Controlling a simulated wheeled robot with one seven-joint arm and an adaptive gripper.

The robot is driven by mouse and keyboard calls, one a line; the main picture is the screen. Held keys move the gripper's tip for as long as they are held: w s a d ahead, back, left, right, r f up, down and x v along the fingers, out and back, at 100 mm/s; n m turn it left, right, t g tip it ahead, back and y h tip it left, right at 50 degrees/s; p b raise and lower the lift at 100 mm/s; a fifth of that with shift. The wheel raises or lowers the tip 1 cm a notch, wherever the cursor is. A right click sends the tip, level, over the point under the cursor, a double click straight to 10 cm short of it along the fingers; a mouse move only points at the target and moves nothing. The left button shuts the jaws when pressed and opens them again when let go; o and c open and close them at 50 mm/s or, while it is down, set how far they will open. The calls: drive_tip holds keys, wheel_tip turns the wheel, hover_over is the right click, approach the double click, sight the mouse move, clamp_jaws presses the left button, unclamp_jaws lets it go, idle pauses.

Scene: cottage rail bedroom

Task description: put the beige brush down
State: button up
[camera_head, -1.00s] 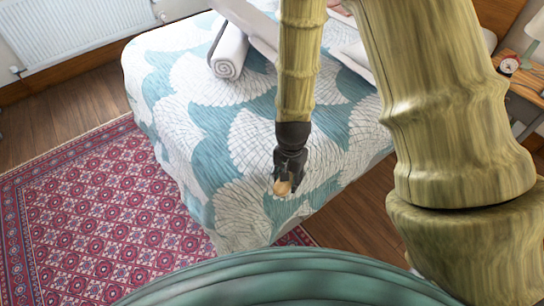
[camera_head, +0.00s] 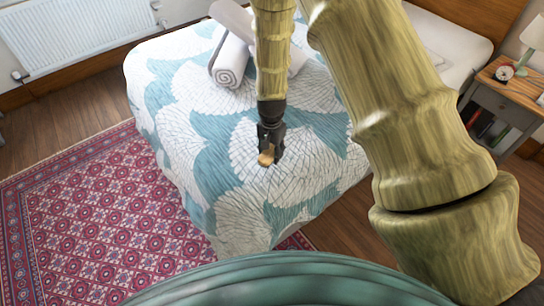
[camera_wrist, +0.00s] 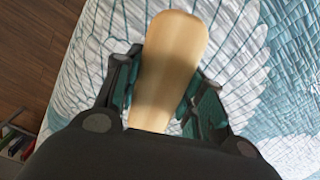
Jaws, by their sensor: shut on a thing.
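The beige brush (camera_wrist: 170,60) is between the two fingers of my gripper (camera_wrist: 160,98) in the wrist view, with its smooth rounded end pointing away from the palm. My gripper (camera_head: 268,152) is shut on it. In the head view the brush (camera_head: 266,157) shows as a small tan end below the fingers, over the bed's patterned teal and white cover (camera_head: 232,195). I cannot tell whether the brush touches the cover. The brush's other end is hidden by my gripper.
Rolled towels (camera_head: 232,62) lie on the bed behind my gripper. A nightstand (camera_head: 508,90) with a lamp and a red clock (camera_head: 503,73) stands at the right. A red patterned rug (camera_head: 95,220) covers the floor at left. The cover around my gripper is clear.

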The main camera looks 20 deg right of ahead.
sight(272, 149)
drive_tip(key=shift+f+p, duration=0.55)
drive_tip(key=shift+f, duration=1.2)
drive_tip(key=shift+f, duration=0.15)
drive_tip(key=o, duration=1.3)
drive_tip(key=shift+o, duration=0.2)
drive_tip(key=shift+r+b, duration=1.15)
drive_tip(key=shift+r, duration=5.05)
